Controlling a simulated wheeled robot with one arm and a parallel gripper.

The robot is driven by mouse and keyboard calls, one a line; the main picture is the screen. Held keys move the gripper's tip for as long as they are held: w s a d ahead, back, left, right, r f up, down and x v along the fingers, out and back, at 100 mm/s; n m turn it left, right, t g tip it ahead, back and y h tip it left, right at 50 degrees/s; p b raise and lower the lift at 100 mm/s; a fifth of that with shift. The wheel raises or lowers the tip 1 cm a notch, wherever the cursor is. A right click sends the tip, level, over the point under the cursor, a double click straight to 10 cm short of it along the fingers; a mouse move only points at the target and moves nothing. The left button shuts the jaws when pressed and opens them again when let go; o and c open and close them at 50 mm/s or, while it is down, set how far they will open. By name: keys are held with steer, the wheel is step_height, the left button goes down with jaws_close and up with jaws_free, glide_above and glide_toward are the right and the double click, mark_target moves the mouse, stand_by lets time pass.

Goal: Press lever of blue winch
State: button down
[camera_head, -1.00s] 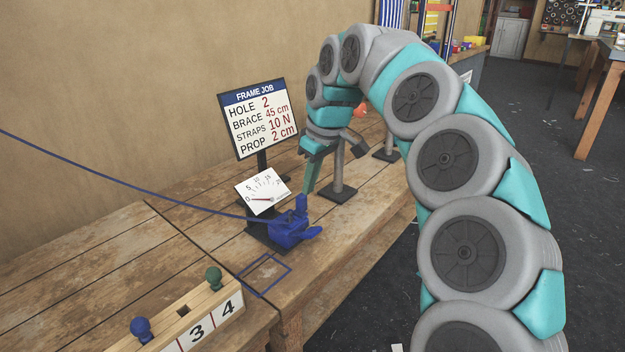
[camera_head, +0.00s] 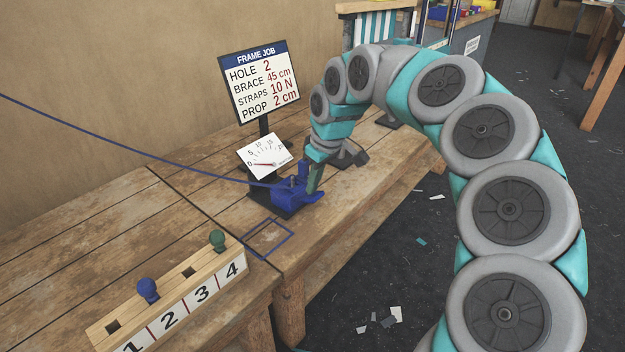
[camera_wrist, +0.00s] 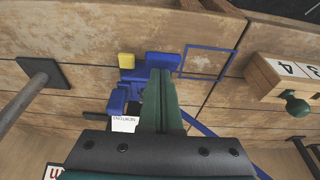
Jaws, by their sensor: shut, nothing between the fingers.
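The blue winch (camera_head: 287,194) sits on a dark base on the workbench, with a blue strap running off to the left. My gripper (camera_head: 314,182) is shut and empty, pointing down at the right side of the winch. In the wrist view my closed fingers (camera_wrist: 161,95) reach over the winch's blue parts (camera_wrist: 132,77), with a yellow piece (camera_wrist: 126,61) beside them. The fingers partly hide the winch, and I cannot tell whether they touch its lever. A white gauge (camera_head: 266,158) with a red needle near its low end stands behind the winch.
The frame job sign (camera_head: 260,85) stands behind the gauge and reads straps 10 N. A numbered block (camera_head: 180,300) with a blue peg (camera_head: 148,290) and a green peg (camera_head: 217,240) lies at front left. A blue square outline (camera_head: 267,238) marks bare bench in front of the winch.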

steer(key=shift+f, duration=0.1)
steer(key=shift+s+d+f+b, duration=0.15)
steer(key=shift+d+b, duration=0.1)
steer(key=shift+b, duration=0.3)
steer(key=shift+t+y, duration=0.3)
steer(key=f+t+y+b, duration=0.1)
steer(key=b, duration=0.1)
steer(key=s+d+f+t+y+b, duration=0.1)
steer(key=f+b, duration=0.1)
steer(key=b, duration=0.1)
steer(key=s+d+f+t+y+b, duration=0.1)
steer(key=f+y+b, duration=0.1)
steer(key=b, duration=0.1)
steer(key=shift+d, duration=0.15)
steer(key=shift+d+f+b, duration=0.1)
steer(key=shift+f+b, duration=0.2)
steer(key=shift+b, duration=0.2)
steer(key=shift+s+f, duration=0.1)
steer(key=shift+f, duration=0.1)
